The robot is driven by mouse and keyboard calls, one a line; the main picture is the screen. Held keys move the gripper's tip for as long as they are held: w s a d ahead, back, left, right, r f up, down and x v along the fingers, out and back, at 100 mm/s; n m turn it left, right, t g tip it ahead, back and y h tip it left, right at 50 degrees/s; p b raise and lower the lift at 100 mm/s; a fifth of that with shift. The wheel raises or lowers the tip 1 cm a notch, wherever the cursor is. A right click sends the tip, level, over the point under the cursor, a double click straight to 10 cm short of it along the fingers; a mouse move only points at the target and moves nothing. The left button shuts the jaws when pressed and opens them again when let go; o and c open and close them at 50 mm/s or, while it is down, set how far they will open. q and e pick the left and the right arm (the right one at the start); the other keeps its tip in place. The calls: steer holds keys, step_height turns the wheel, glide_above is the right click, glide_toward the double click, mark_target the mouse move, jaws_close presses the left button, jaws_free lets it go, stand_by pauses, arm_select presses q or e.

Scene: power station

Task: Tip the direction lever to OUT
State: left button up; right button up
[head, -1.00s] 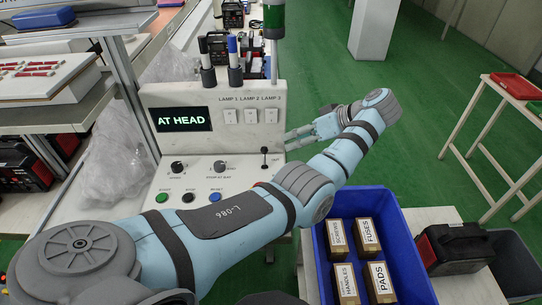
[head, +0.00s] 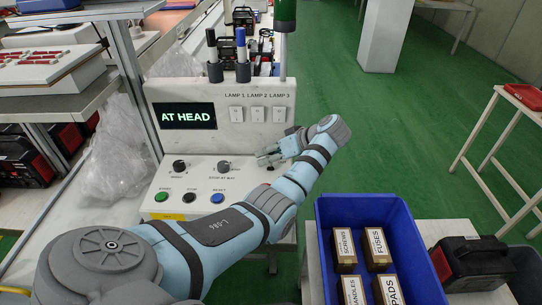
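The direction lever is not clearly visible; my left gripper (head: 267,155) covers the right side of the sloped control panel (head: 178,207), where the lever stands. The fingers point left and reach the lever's spot from the right. I cannot tell whether they touch the lever or how far apart they are. The lever's tilt and its OUT label are hidden. The display (head: 188,116) above the panel reads AT HEAD in green. My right gripper is not in view.
Knobs (head: 179,166) and several buttons (head: 190,198) lie left of my gripper. Lamp plates (head: 257,114) are on the upright face above. A blue bin (head: 327,252) with labelled boxes (head: 376,247) stands at the right, beside a black case (head: 470,262). Green floor is open beyond.

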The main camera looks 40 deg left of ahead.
mark_target(270, 175)
arm_select(q)
jaws_close()
steer(key=shift+d, duration=0.1)
steer(key=shift+s+d+r+n+t+y+p, duration=0.2)
steer(key=shift+s+n+t+y+p, duration=0.25)
steer(key=shift+y+p, duration=0.25)
steer(key=shift+s+d+f+n+t+y, duration=0.1)
steer(key=shift+d+n+t+y, duration=0.15)
steer(key=shift+t+y, duration=0.25)
steer(key=n+y+b, duration=0.1)
steer(key=b, duration=0.3)
steer(key=s+d+n+t+y+b, duration=0.1)
steer(key=y+b, duration=0.1)
steer(key=b, duration=0.2)
steer(key=s+n+t+y+b, duration=0.1)
steer(key=b, duration=0.3)
steer(key=shift+d+f+y+b, duration=0.25)
steer(key=shift+f+y+b, duration=0.1)
steer(key=shift+f+y, duration=0.05)
steer(key=shift+r+n+t+y+b, duration=0.15)
steer(key=shift+n+t+y+b, duration=0.2)
steer(key=shift+b, duration=0.35)
